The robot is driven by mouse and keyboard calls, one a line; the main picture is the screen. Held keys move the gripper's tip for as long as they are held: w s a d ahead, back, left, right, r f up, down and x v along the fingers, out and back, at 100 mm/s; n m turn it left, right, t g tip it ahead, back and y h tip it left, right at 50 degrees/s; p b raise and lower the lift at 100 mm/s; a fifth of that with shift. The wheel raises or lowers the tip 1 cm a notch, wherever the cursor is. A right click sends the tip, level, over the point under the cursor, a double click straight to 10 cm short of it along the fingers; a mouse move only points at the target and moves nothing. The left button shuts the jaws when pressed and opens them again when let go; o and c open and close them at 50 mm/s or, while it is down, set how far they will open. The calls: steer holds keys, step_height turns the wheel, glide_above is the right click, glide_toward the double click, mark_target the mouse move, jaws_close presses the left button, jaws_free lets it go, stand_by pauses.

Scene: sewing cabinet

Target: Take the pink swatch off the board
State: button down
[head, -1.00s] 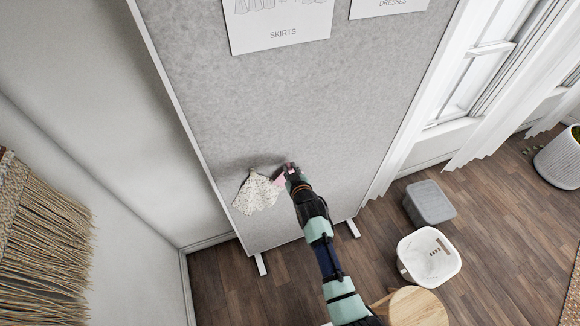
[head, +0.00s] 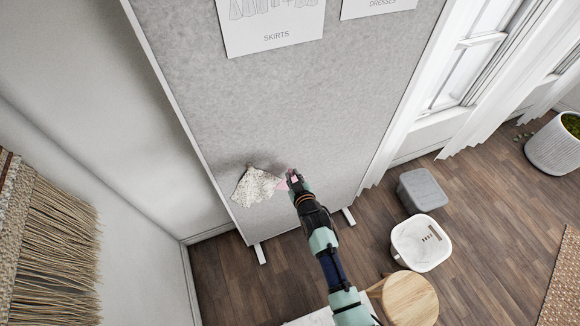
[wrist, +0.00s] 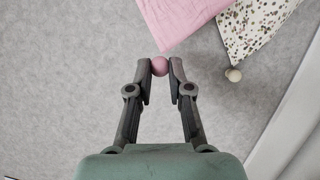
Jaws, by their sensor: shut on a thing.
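The pink swatch (head: 282,185) hangs on the grey board (head: 300,110), just right of a speckled cream swatch (head: 256,186). In the wrist view the pink swatch (wrist: 180,18) fills the top middle, with one corner pointing towards a round pink pin head (wrist: 160,66). My gripper (wrist: 160,74) is shut on that pin head, one fingertip at each side of it. In the head view my gripper (head: 292,176) is at the board and covers part of the pink swatch. The pin's shaft is hidden.
Paper sheets (head: 272,20) hang higher on the board. On the floor at right are a white bin (head: 420,258), a grey box (head: 424,190) and a wooden stool (head: 410,299). The board around the swatches is bare.

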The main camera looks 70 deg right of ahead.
steer(key=s+a+p, duration=0.2)
steer(key=s+a, duration=0.1)
steer(key=s, duration=0.1)
steer(key=shift+a, duration=0.35)
